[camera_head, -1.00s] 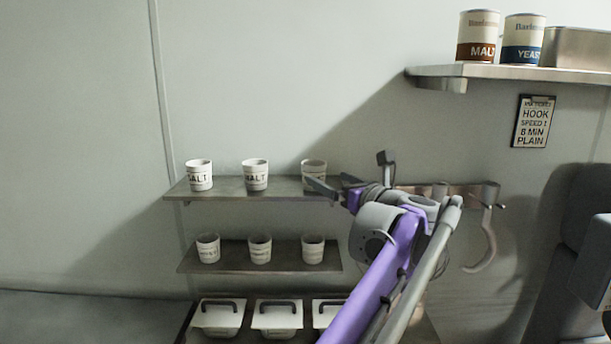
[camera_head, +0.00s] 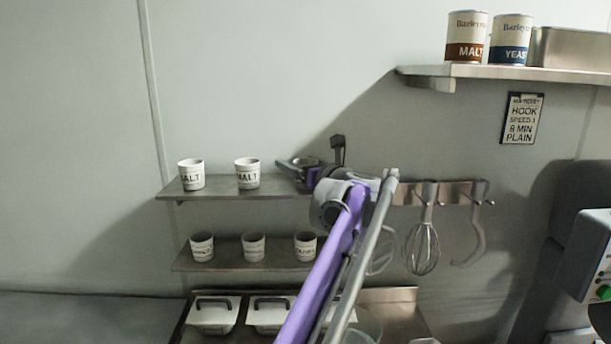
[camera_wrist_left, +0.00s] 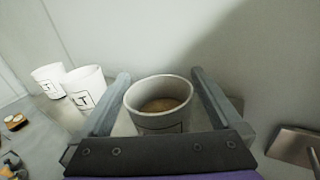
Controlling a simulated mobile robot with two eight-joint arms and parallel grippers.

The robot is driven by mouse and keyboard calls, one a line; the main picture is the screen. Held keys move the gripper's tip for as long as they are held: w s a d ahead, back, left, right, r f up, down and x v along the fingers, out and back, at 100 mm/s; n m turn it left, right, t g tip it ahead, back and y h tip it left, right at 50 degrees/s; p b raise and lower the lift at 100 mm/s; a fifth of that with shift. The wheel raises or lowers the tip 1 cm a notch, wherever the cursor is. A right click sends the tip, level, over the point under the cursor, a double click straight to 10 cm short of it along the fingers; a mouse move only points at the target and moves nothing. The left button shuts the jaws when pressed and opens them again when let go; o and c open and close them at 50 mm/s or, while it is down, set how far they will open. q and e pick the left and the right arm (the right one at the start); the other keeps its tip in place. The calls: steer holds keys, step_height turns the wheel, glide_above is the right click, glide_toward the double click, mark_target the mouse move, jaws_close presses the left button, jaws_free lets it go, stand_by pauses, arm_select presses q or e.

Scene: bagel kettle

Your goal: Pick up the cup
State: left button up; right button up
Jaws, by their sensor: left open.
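A white cup (camera_wrist_left: 158,118) with brown contents stands upright between the two fingers of my left gripper (camera_wrist_left: 160,76) in the left wrist view. The gripper is open, with one finger on each side of the cup; I cannot tell whether either touches it. In the head view my left gripper (camera_head: 292,168) is at the right end of the upper shelf (camera_head: 225,190), and it mostly hides this cup. Two other white cups stand to the left on that shelf: a MALT cup (camera_head: 247,174) and another lettered cup (camera_head: 191,175). My right gripper is not in view.
A lower shelf (camera_head: 225,262) holds three cups, with lidded bins (camera_head: 212,314) below. A whisk (camera_head: 422,248) and a hook (camera_head: 476,235) hang from a rail at the right. A high shelf (camera_head: 500,72) with cans is at upper right. The wall is close behind.

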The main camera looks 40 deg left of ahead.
arm_select(q)
steer(key=shift+s+d, duration=0.1)
steer(key=shift+c, duration=1.5)
steer(key=c, duration=1.1)
step_height(320, 180, up, 10)
steer(key=p, duration=0.3)
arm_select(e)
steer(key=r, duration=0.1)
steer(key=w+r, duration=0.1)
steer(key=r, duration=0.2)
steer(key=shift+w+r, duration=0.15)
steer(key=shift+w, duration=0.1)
